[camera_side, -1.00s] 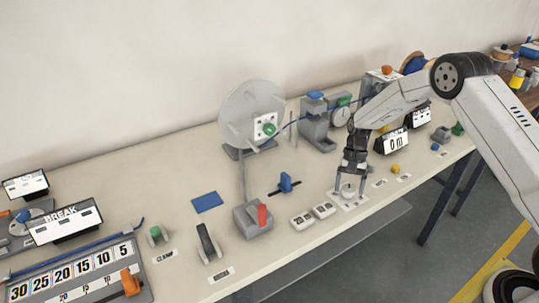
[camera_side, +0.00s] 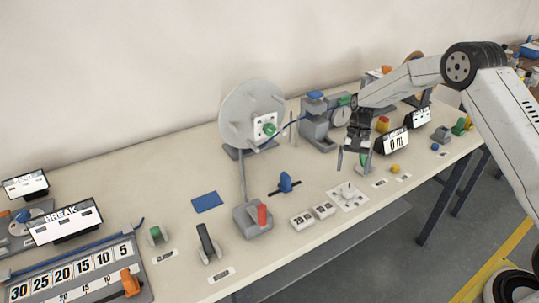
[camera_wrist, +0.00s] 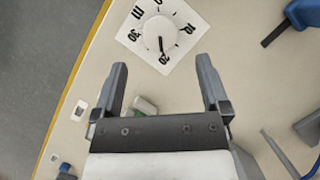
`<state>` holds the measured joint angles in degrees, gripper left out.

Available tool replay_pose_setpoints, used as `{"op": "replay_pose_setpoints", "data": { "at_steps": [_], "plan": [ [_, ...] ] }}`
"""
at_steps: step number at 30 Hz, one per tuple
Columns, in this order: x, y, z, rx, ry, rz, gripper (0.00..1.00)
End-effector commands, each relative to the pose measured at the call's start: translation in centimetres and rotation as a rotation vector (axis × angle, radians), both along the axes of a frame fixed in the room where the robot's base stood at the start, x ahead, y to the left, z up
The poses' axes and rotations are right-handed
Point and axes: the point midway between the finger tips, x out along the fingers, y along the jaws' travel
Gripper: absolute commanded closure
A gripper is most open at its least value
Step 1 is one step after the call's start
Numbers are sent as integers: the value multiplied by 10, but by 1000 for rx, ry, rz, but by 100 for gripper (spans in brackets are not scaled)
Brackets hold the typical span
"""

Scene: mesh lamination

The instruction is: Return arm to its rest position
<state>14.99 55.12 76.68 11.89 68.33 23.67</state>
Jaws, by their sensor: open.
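My gripper (camera_side: 353,164) is open and empty, pointing down above the table. In the wrist view its two fingers (camera_wrist: 160,66) are spread wide with nothing between the tips. The white dial knob (camera_side: 347,190) on its square plate stands below the gripper, clear of the fingers. In the wrist view the dial knob (camera_wrist: 158,33) lies beyond the fingertips, and its dark mark points near the 20. My arm reaches in from the right and bends down to the gripper.
A display reading 0 m (camera_side: 396,141) stands close right of the gripper. A grey machine (camera_side: 316,128) and a large grey disc (camera_side: 240,110) stand behind and left. A yellow knob (camera_side: 394,169) and white number blocks (camera_side: 302,220) lie near the front edge.

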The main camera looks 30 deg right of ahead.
Motion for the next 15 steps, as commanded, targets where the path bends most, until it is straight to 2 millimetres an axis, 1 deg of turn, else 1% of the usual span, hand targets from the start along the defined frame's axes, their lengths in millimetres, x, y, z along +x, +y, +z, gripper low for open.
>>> {"op": "replay_pose_setpoints", "data": {
  "at_steps": [1,3,6,15],
  "plan": [
    [2,-2,5,0,-1,0,4],
    [3,-3,10,-1,-2,0,4],
    [4,-4,14,0,0,0,4],
    [4,-4,15,0,0,1,4]
  ]
}}
